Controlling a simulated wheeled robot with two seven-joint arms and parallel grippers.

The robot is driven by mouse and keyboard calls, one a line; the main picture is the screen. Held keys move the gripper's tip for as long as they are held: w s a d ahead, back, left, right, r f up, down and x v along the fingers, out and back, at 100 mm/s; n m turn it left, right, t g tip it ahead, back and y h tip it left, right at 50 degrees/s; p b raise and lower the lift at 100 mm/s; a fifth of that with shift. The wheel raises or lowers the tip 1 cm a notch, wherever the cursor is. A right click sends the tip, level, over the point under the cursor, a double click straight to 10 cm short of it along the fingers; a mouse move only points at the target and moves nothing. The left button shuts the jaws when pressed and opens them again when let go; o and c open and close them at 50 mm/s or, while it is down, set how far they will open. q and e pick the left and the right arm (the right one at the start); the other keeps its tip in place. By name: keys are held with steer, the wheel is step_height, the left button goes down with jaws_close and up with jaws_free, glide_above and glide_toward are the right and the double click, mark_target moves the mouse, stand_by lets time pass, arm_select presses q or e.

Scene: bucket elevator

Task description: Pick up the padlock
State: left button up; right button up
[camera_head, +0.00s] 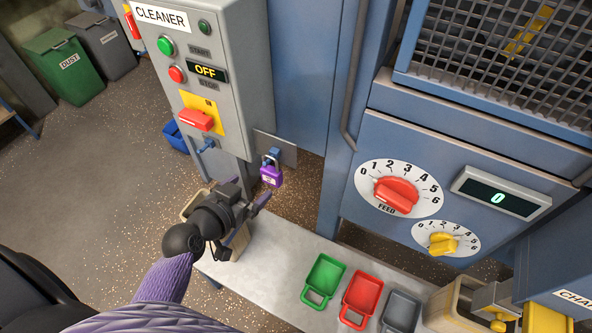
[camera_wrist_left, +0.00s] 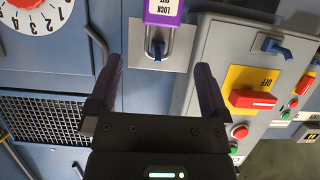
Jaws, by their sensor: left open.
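The purple padlock (camera_head: 271,176) hangs by its shackle on a blue hook at a grey plate (camera_head: 285,152), beside the lower right of the cleaner control box. In the left wrist view the padlock (camera_wrist_left: 163,12) shows at the top edge, upside down and partly cut off, with lettering on its body. My left gripper (camera_head: 250,191) is open and empty, below and left of the padlock in the head view. In the left wrist view its two fingers (camera_wrist_left: 159,66) stand apart, with the padlock beyond their tips and roughly between them. My right gripper is not in view.
The control box (camera_head: 232,60) has a red switch (camera_head: 196,119) and a small blue lever (camera_head: 206,145) near the padlock. A grey bench (camera_head: 275,250) below holds green (camera_head: 324,278), red (camera_head: 361,295) and grey (camera_head: 401,311) scoops. A blue machine with dials stands right.

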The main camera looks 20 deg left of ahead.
mark_target(269, 172)
arm_select(q)
steer(key=b+x, duration=0.2)
steer(key=x, duration=0.8)
steer(key=shift+s, duration=0.15)
steer(key=shift+c, duration=1.6)
steer(key=c, duration=1)
